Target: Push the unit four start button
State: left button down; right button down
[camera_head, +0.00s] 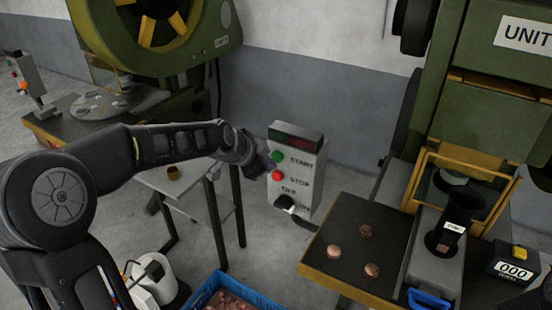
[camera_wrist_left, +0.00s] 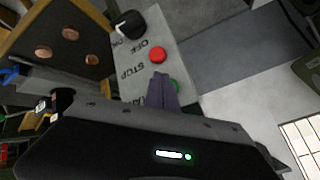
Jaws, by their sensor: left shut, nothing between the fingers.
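The control box (camera_head: 304,165) is grey, with a green START button (camera_head: 277,156), a red STOP button (camera_head: 276,176) and a black OFF/ON knob (camera_head: 284,202). My left gripper (camera_head: 262,168) is shut and empty, just left of the box face beside the buttons. In the left wrist view its closed fingertips (camera_wrist_left: 162,78) lie over the panel, right by the green button (camera_wrist_left: 175,85), which they partly cover. I cannot tell whether they touch it. The red button (camera_wrist_left: 158,54) and the knob (camera_wrist_left: 130,25) show beyond. My right gripper is not in view.
A green press labelled UNIT (camera_head: 525,35) stands at the right, its number cut off. Its table (camera_head: 335,222) holds copper pieces (camera_head: 334,251). A blue crate (camera_head: 214,285) is below, and a small side table (camera_head: 200,205) stands behind my left arm.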

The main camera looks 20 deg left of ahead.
pick_arm(q)
jog(key=shift+w, duration=0.25)
jog(key=shift+w+d, duration=0.1)
jog(key=shift+w, duration=0.4)
dwell(0.7)
dwell(0.3)
jog(key=shift+s+b, duration=0.85)
jog(key=shift+s, duration=0.05)
